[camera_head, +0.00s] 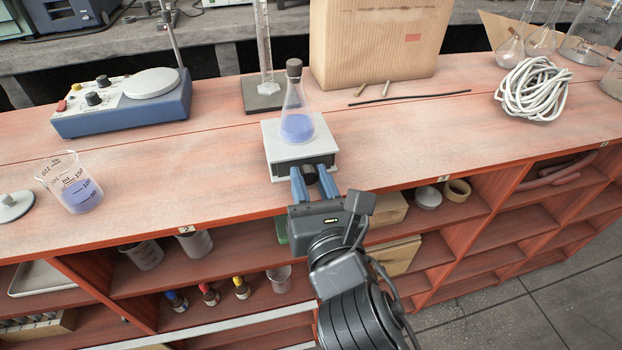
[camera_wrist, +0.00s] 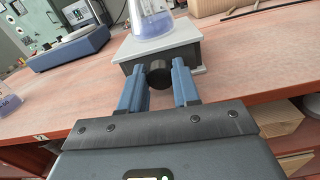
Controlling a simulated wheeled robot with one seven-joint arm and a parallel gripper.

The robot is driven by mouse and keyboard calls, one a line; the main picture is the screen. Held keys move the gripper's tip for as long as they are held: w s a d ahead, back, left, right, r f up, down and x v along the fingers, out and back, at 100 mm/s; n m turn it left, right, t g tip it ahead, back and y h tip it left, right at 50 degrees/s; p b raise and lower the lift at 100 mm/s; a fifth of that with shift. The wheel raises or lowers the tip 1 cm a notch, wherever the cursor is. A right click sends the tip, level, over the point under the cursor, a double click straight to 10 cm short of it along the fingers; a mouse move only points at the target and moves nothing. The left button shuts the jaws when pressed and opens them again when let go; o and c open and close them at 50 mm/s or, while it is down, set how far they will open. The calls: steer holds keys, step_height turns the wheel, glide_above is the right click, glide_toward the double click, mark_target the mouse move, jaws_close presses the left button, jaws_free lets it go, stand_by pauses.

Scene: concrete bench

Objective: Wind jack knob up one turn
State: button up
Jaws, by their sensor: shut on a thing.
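The lab jack (camera_head: 282,147) is a low box with a light grey top plate, standing near the front edge of the bench. Its black round knob (camera_wrist: 159,74) faces me at the front. A conical flask (camera_head: 297,113) with blue liquid and a dark stopper stands upright on the jack's plate; its lower part shows in the wrist view (camera_wrist: 150,20). My gripper (camera_head: 312,180) reaches in from the front with its blue fingers on either side of the knob, shut on it. In the wrist view, the fingers (camera_wrist: 160,82) flank the knob; the exact contact is hard to see.
A blue stirrer (camera_head: 125,103) and a beaker of blue liquid (camera_head: 72,183) stand to the left. A stand with a cylinder (camera_head: 264,92) and a cardboard box (camera_head: 378,45) are behind. Coiled white tubing (camera_head: 534,90) lies right. Open shelves are below the bench front.

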steer(key=shift+m, duration=0.7)
steer(key=o, duration=1.1)
steer(key=shift+c, duration=0.2)
steer(key=shift+s, duration=0.1)
steer(key=v, duration=0.7)
steer(key=shift+s, duration=0.35)
steer(key=shift+d, duration=0.15)
